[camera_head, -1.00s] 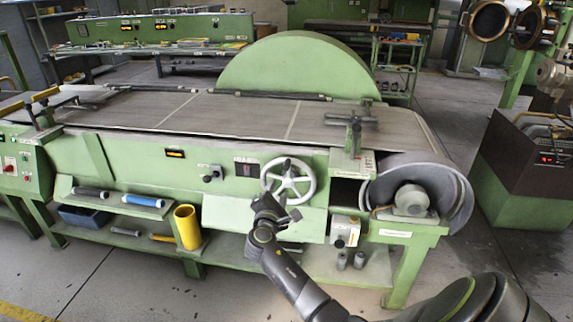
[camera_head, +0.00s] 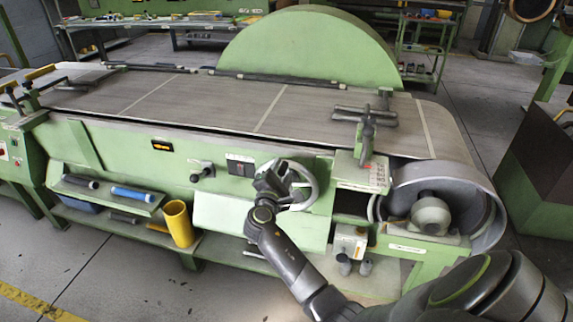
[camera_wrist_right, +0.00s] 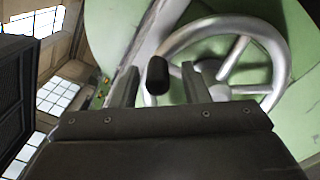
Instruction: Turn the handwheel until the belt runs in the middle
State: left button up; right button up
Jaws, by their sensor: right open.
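The silver handwheel (camera_head: 314,187) is on the front of the green machine, partly hidden by my right gripper (camera_head: 273,181), which overlaps its left side. In the right wrist view the handwheel (camera_wrist_right: 215,27) shows its rim, spokes and hub. Its black handle knob (camera_wrist_right: 157,75) appears between the two fingers of my open right gripper (camera_wrist_right: 161,82), with gaps at both sides; I see no grip on it. The wide grey belt (camera_head: 205,107) runs along the machine top and over the drum at the right end. My left gripper is not in view.
A dark cross-shaped fitting (camera_head: 366,130) stands above the belt's near edge. A yellow cylinder (camera_head: 179,222) and a blue roll (camera_head: 132,194) are on the lower shelves. A bearing housing (camera_head: 430,214) sits right of the wheel. The floor at front left is clear.

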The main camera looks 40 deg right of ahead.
jog(key=shift+w+d, duration=0.1)
jog(key=shift+r, duration=0.1)
jog(key=shift+c, duration=0.3)
jog(key=shift+r, duration=0.1)
grip_shut()
jog(key=shift+w+a+r, duration=0.1)
jog(key=shift+a, duration=0.1)
